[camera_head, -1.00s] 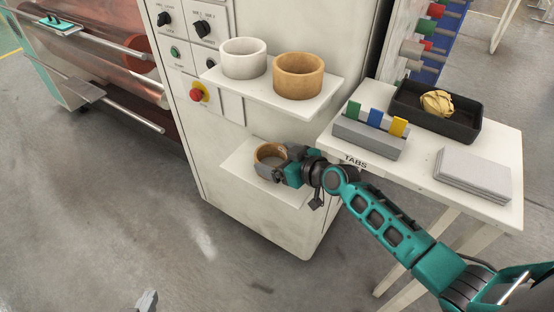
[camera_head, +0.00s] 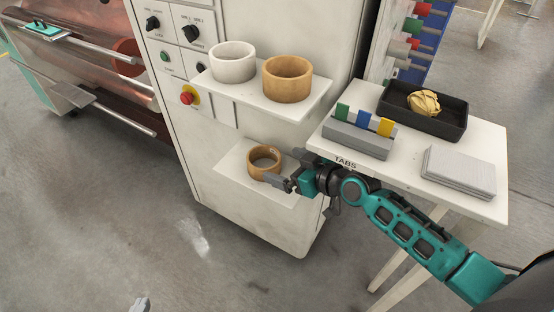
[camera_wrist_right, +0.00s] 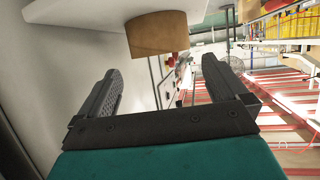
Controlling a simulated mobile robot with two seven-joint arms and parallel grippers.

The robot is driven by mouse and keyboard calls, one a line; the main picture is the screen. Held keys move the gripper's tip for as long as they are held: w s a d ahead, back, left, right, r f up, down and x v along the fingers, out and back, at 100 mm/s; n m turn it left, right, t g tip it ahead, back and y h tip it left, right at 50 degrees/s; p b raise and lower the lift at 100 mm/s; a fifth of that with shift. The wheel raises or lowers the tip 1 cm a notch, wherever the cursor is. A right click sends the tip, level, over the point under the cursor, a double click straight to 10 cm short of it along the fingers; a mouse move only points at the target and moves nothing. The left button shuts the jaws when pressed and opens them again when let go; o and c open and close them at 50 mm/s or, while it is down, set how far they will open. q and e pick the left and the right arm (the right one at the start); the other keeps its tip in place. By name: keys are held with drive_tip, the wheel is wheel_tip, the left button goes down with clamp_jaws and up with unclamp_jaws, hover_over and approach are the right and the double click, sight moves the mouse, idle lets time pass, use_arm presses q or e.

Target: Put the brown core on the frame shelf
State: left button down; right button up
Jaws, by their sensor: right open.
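A brown core (camera_head: 264,162), a short open ring, stands on the lower white shelf (camera_head: 232,170) of the machine frame. My right gripper (camera_head: 283,168) is open just to the right of it, with the fingers pointing toward it. In the right wrist view the core (camera_wrist_right: 157,34) lies beyond the open fingertips (camera_wrist_right: 160,75), with nothing between them. Only the tip of my left gripper (camera_head: 140,304) shows at the bottom edge, and its opening is unclear.
A white core (camera_head: 232,63) and a larger tan core (camera_head: 287,80) stand on the upper shelf (camera_head: 250,98), above the lower one. To the right, a table (camera_head: 405,168) carries a tab holder (camera_head: 357,138), a black tray (camera_head: 446,125) and grey sheets (camera_head: 460,172).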

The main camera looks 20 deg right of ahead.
drive_tip(key=shift+s+d+r, duration=0.1)
drive_tip(key=shift+s, duration=0.35)
drive_tip(key=s+a+f+m+h, duration=0.1)
drive_tip(key=s+f, duration=0.3)
drive_tip(key=s, duration=0.4)
drive_tip(key=s+a+f+m+g+h, duration=0.1)
drive_tip(key=s+f, duration=0.3)
drive_tip(key=s, duration=0.4)
drive_tip(key=shift+s+a+m+h, duration=0.4)
drive_tip(key=shift+a+h, duration=0.1)
drive_tip(key=shift+h, duration=0.4)
wheel_tip(320, 180, up, 2)
drive_tip(key=shift+p, duration=1.1)
